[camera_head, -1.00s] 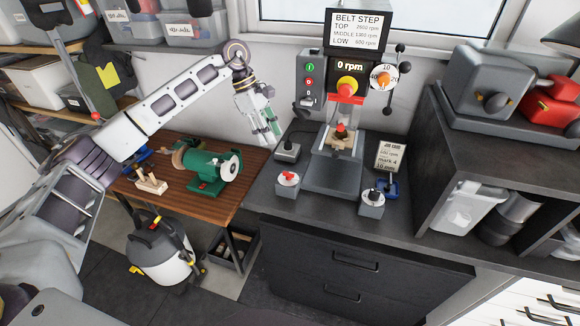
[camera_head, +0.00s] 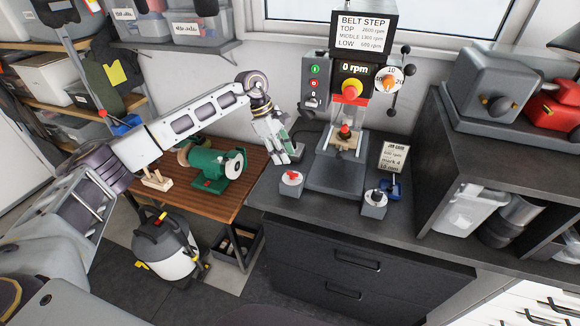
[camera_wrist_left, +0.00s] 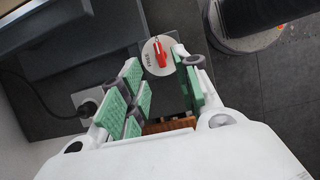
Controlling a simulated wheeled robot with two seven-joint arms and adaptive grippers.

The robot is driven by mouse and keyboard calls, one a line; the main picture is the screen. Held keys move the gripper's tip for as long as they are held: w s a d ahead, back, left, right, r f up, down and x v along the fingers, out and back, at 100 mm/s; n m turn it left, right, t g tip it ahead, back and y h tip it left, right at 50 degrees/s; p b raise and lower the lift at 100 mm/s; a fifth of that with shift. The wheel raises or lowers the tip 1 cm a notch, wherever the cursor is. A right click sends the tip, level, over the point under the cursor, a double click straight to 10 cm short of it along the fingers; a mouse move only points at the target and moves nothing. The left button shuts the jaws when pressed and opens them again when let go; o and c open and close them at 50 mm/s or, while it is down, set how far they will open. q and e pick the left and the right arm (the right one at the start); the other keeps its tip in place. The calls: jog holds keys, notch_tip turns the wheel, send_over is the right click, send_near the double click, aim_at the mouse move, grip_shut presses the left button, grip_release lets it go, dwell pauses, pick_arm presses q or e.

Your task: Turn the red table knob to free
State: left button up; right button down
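The red table knob (camera_head: 291,176) sits on a white dial on top of a small grey box at the front left of the drill press. In the left wrist view the red knob (camera_wrist_left: 161,53) lies beyond my fingertips, within the gap between them, with small lettering on its dial too unclear to read surely. My left gripper (camera_head: 283,152) is above and behind the box, tilted down, apart from the knob. In the left wrist view my left gripper (camera_wrist_left: 158,72) has its green-padded fingers spread with nothing between them. My right gripper is out of view.
The drill press (camera_head: 346,150) stands right of the knob, its display reading 0 rpm. Another grey box (camera_head: 298,152) is partly hidden by my left gripper. A green bench grinder (camera_head: 211,164) stands on the wooden table.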

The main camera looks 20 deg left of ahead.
aim_at(292, 172)
pick_arm(q)
jog(key=shift+p+x, duration=0.6)
jog(key=shift+x, duration=2.65)
grip_shut()
